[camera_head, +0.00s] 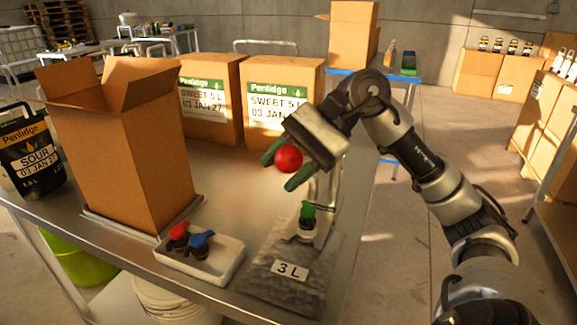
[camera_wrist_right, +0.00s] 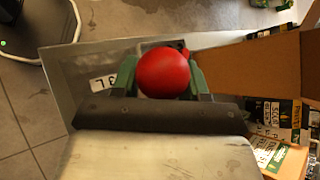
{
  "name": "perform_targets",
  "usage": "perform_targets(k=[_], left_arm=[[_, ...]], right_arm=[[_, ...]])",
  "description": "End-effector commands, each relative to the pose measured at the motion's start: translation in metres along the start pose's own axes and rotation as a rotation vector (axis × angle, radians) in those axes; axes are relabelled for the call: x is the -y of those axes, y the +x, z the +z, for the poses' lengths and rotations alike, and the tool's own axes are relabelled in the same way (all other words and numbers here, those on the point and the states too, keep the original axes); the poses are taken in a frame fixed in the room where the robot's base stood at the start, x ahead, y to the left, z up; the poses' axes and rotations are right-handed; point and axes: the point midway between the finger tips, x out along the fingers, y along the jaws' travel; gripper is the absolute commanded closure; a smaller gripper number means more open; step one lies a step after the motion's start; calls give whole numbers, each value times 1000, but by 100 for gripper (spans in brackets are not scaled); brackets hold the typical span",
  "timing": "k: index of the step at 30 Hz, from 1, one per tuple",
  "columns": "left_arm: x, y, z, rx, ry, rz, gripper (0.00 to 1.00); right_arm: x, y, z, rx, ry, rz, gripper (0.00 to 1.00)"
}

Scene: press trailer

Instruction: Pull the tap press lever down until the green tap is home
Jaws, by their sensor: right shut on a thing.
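The tap press stands at the table's front right, on a grey base (camera_head: 268,275) with a "3 L" label. Its lever ends in a red ball knob (camera_head: 289,159), held above and left of the green tap (camera_head: 307,211). My right gripper (camera_head: 281,168) has its green fingers shut on this knob. In the right wrist view the red knob (camera_wrist_right: 164,73) sits between both fingers (camera_wrist_right: 157,80). The green tap is upright under the press; I cannot tell how far it is seated. Most of the lever and the upper press are hidden behind my gripper. My left gripper is not in view.
A white tray (camera_head: 226,262) with a red tap (camera_head: 178,232) and a blue tap (camera_head: 200,242) lies left of the press. An open carton (camera_head: 135,150) and a black SOUR pouch (camera_head: 30,150) stand further left. Two Penlidge cartons (camera_head: 212,97) stand behind.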

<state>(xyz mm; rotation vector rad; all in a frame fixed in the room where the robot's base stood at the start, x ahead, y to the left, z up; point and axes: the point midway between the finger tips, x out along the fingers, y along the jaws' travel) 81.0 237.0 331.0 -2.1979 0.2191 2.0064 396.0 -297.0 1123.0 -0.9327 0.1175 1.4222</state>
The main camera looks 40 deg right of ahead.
Motion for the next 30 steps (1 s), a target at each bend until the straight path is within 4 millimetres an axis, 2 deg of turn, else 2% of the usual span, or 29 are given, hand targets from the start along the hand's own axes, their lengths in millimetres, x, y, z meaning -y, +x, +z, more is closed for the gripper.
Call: perform_targets(k=[1, 12, 15, 21, 24, 30], left_arm=[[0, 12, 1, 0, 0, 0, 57], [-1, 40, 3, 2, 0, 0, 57], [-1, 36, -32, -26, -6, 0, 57], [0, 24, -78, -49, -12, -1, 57], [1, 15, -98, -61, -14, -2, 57], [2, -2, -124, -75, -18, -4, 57]], right_arm=[[-7, 9, -5, -21, -17, 5, 99], [-26, 35, -18, -142, -97, 24, 99], [-31, 42, -22, -171, -116, 28, 99], [-41, 55, -31, -230, -155, 36, 99], [-45, 61, -35, -257, -173, 40, 99], [-51, 69, -41, -298, -199, 45, 99]])
